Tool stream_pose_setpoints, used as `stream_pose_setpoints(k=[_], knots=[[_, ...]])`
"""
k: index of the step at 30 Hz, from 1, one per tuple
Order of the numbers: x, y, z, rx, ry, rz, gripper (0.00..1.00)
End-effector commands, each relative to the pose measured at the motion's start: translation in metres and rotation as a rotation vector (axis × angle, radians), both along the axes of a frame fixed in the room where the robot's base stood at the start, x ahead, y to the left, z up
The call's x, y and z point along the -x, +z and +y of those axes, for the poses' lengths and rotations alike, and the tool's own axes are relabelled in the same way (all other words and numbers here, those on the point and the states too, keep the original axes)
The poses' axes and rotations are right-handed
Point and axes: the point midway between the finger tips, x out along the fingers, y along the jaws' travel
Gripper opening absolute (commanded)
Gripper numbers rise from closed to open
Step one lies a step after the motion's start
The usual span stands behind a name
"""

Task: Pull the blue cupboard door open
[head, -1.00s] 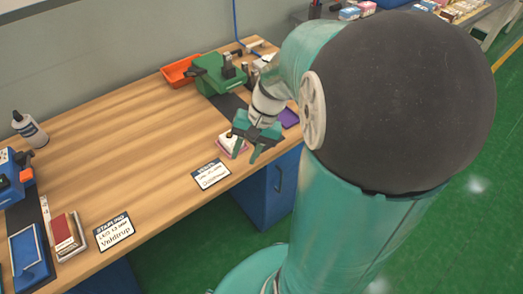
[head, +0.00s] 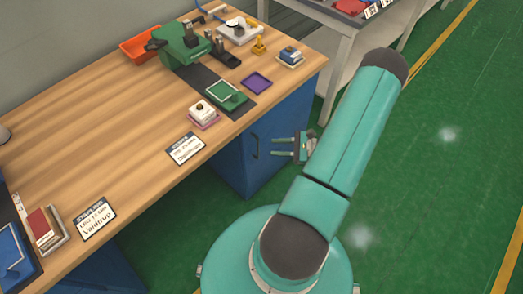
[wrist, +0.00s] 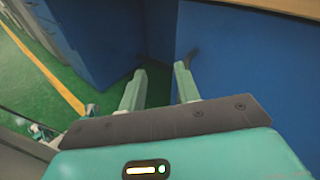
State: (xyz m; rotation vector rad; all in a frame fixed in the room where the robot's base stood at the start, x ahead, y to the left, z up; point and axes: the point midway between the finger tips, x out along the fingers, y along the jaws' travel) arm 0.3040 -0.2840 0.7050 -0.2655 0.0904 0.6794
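The blue cupboard (head: 232,165) stands under the right end of the wooden workbench. A dark upright handle (head: 255,147) is on its front face; the door looks shut in the head view. My gripper (head: 274,147) is open and empty, its two fingers pointing left toward the handle, apparently a short way off it. In the wrist view the fingers (wrist: 160,67) are apart in front of blue panels (wrist: 245,70). A dark piece, probably the handle (wrist: 191,57), shows near the right fingertip; contact cannot be told.
The workbench (head: 120,105) overhangs the cupboard; its edge is above my gripper. On it are a green machine (head: 183,45), an orange tray (head: 138,50), a purple pad (head: 257,83) and label cards (head: 186,149). Green floor (head: 440,190) is free on the right.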

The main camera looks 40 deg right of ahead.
Motion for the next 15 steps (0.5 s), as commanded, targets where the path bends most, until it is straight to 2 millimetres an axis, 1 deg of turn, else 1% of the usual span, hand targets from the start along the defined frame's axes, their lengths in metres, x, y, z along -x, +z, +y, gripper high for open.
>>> stream_pose_setpoints(k=[1,3,6,10,13,15], knots=[[0.011,-0.020,-0.005,-0.055,-0.079,-0.007,0.33],[0.023,-0.042,-0.011,-0.118,-0.180,-0.018,0.33],[0.038,-0.070,-0.017,-0.192,-0.307,-0.036,0.33],[0.051,-0.092,-0.019,-0.252,-0.416,-0.053,0.33],[0.054,-0.100,-0.019,-0.271,-0.453,-0.060,0.33],[0.052,-0.102,-0.019,-0.275,-0.461,-0.061,0.33]])
